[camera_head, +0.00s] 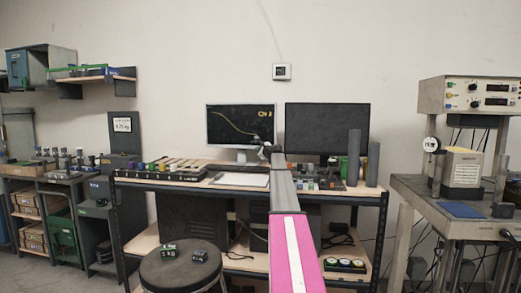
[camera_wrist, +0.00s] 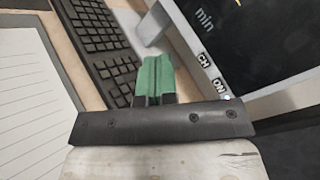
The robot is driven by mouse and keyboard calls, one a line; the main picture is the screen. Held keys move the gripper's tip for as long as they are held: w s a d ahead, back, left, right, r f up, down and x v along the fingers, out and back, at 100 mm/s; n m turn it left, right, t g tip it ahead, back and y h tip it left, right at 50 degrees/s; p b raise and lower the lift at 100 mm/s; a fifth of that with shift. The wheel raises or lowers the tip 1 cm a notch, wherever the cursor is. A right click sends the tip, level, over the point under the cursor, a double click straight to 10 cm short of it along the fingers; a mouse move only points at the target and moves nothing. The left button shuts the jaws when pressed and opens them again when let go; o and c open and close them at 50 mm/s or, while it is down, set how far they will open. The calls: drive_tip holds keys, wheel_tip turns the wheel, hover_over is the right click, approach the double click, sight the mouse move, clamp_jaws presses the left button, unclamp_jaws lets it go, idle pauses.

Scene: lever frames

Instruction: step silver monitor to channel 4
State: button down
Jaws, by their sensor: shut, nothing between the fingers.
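The silver monitor (camera_head: 241,108) stands at the back of the middle bench, its screen lit with a yellow curve and a label that looks like "CH 3". In the wrist view the monitor's silver lower bezel (camera_wrist: 275,98) runs diagonally on the right. A "CH" button (camera_wrist: 203,61) and an "ON" button (camera_wrist: 218,87) sit at the screen's lower edge. My gripper (camera_wrist: 153,72) has green fingertips, shut and empty, left of the CH button and apart from it. In the head view my gripper (camera_head: 265,151) is in front of the monitor's lower right corner.
A dark second monitor (camera_head: 327,128) stands to the right, its screen blank. A black keyboard (camera_wrist: 100,42) and lined paper (camera_wrist: 30,100) lie below my gripper. Grey cylinders (camera_head: 373,164) stand at the bench's right. A round stool (camera_head: 180,272) with small blocks stands in front.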

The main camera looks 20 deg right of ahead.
drive_tip(key=shift+w, duration=0.1)
drive_tip(key=w+d, duration=0.5)
drive_tip(key=w, duration=0.2)
idle(0.4)
drive_tip(key=shift+w, duration=0.15)
idle(1.8)
drive_tip(key=shift+w+d, duration=0.15)
drive_tip(key=shift+w, duration=0.1)
drive_tip(key=shift+w+d, duration=0.2)
drive_tip(key=shift+w, duration=0.1)
idle(0.8)
drive_tip(key=shift+s, duration=0.1)
idle(0.3)
drive_tip(key=shift+s+a, duration=0.45)
drive_tip(key=shift+s, duration=0.1)
